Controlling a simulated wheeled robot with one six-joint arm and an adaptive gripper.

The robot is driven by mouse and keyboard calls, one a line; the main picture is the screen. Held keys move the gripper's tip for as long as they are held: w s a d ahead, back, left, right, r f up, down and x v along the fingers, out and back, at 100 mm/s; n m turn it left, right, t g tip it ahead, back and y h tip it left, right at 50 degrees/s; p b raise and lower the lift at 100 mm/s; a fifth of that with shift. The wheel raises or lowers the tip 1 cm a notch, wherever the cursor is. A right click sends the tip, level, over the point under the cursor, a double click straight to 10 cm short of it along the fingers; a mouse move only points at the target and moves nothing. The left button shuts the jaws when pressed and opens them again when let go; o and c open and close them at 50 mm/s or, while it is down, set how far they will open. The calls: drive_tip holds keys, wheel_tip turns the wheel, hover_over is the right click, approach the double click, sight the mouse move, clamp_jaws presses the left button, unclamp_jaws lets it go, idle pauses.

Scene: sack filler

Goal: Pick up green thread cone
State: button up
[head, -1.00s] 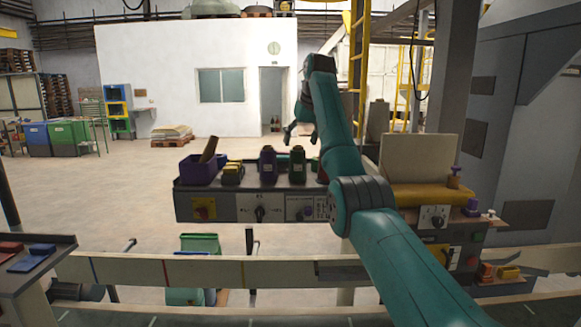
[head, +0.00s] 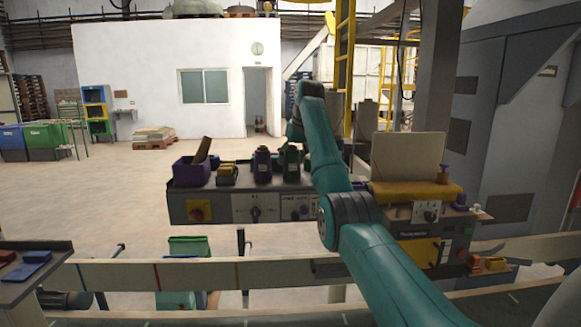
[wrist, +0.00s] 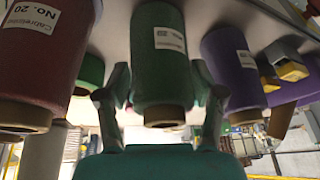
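The green thread cone (wrist: 160,70), with a white label and a brown tube end, is in the middle of the wrist view, which appears upside down. The fingers of my open gripper (wrist: 160,108) are on either side of it. I cannot tell whether they touch it. In the head view the green cone (head: 291,161) stands on the machine's top, right of a purple cone (head: 262,164). My gripper is largely hidden there behind my arm and merges with the dark shapes near the cone.
In the wrist view a dark red cone (wrist: 40,60) and a purple cone (wrist: 232,65) flank the green one closely. Another green cone (wrist: 90,72) shows partly behind. A purple bin (head: 190,172) and yellow-and-dark items (head: 227,173) stand left on the machine.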

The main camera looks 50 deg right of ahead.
drive_tip(key=c, duration=0.8)
drive_tip(key=shift+o, duration=0.2)
drive_tip(key=shift+r, duration=0.1)
